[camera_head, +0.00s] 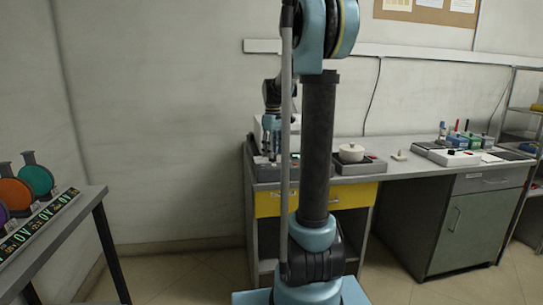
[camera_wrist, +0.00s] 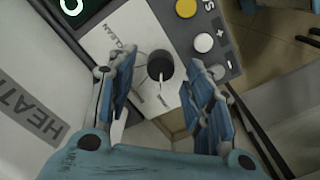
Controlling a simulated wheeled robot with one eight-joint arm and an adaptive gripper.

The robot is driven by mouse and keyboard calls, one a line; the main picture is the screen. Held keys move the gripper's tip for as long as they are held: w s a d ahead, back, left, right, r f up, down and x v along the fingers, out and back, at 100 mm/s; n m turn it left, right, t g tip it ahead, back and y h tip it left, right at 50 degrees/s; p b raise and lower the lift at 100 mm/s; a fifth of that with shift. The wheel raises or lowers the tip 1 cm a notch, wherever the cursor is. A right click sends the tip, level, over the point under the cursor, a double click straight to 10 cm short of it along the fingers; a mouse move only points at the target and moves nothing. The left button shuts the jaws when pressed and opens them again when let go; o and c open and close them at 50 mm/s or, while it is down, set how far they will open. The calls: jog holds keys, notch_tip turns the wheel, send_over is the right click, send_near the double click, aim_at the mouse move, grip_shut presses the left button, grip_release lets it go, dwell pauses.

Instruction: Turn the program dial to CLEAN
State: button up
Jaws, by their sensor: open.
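The program dial (camera_wrist: 160,67) is a round black knob on a white panel (camera_wrist: 143,28) in the wrist view. A pale pointer mark on it runs toward the bottom of the picture. The CLEAN label (camera_wrist: 124,36) is printed up and left of the knob. Other small labels below the knob are too small to read. My gripper (camera_wrist: 162,62) is open, with one blue finger on each side of the dial. I cannot tell whether the fingers touch it. In the head view my gripper (camera_head: 271,157) is over the bench's left end; the dial cannot be made out there.
A yellow button (camera_wrist: 186,8) and a white button (camera_wrist: 204,42) sit on the dark strip right of the dial. A white surface marked HEAT (camera_wrist: 30,108) is at the left.

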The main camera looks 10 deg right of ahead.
jog(key=shift+f, duration=0.85)
